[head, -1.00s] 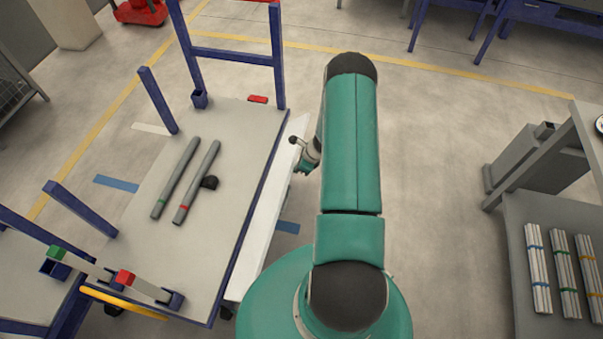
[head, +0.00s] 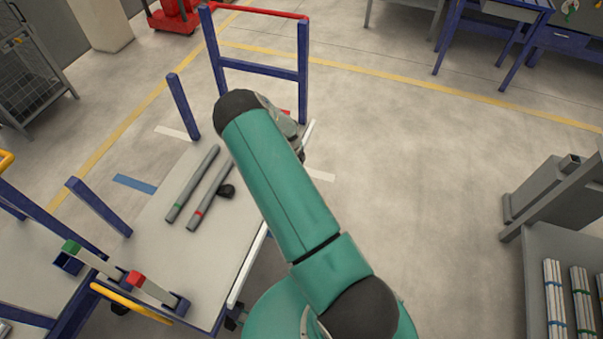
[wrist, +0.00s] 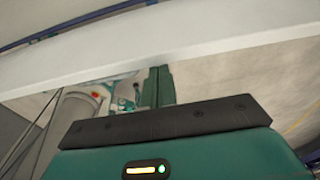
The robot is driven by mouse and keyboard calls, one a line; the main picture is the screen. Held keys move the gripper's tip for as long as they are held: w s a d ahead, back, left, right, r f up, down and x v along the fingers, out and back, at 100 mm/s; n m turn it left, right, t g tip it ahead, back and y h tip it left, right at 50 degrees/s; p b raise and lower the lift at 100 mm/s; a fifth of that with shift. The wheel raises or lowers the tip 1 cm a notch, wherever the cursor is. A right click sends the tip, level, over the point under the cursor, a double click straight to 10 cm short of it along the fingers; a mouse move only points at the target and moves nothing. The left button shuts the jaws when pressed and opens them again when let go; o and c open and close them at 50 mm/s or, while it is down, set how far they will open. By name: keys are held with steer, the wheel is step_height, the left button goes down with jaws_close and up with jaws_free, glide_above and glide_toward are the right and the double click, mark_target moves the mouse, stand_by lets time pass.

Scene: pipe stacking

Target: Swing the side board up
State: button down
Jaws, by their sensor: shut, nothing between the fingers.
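The side board (head: 248,266) is a long white board along the right edge of the grey cart deck (head: 185,265). In the head view it shows as a thin strip, seen nearly edge-on, and my arm hides its middle. In the wrist view the white board (wrist: 120,55) runs across the picture. My gripper (wrist: 158,84) is shut and empty, its green fingers reaching the board's lower edge in that view. I cannot tell whether they touch it. In the head view my gripper is mostly hidden behind my arm, near the board's far end.
Two grey pipes (head: 193,184) with green and red bands lie on the deck. Blue posts (head: 183,106) and a blue frame with a red top bar (head: 258,11) stand around it. A shelf with banded pipes (head: 555,300) is at the right. The floor between is clear.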

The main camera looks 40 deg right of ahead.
steer(key=shift+w+a+r, duration=0.2)
steer(key=shift+w+a, duration=0.4)
steer(key=shift+w, duration=0.2)
steer(key=shift+w+a+r, duration=0.2)
steer(key=shift+w+a, duration=0.35)
steer(key=shift+w, duration=0.2)
